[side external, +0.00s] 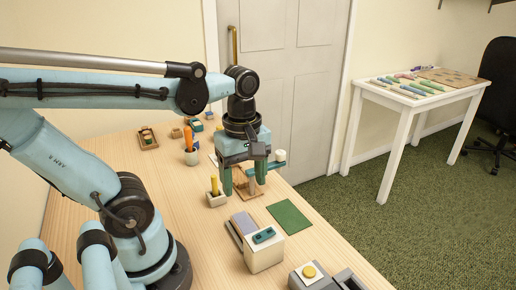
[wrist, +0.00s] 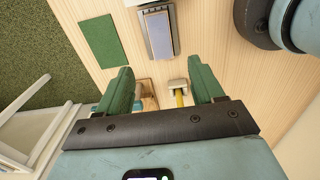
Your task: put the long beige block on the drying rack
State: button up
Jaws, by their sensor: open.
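My gripper (side external: 244,178) is open above the wooden table, its two green fingers pointing down. In the wrist view my gripper (wrist: 161,80) has a wide gap between its fingers, with nothing clamped. A tan wooden piece (wrist: 149,95) shows below, close to the left finger and partly hidden by the gripper; I cannot tell whether it is the long beige block or part of the drying rack. A yellow stick in a small white holder (wrist: 180,97) is near the right finger; the holder also shows in the side view (side external: 216,200). No drying rack is clearly identifiable.
A green mat (side external: 289,216) lies near the table's right edge. A white box (side external: 265,254) and a grey-lavender block (side external: 241,224) stand in front of the gripper. A white side table (side external: 420,95) stands apart.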

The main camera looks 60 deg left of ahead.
jog(key=w+d+m+t, duration=0.2)
jog(key=w+m+t, duration=0.5)
jog(key=m, duration=1.1)
jog(key=shift+d, duration=0.25)
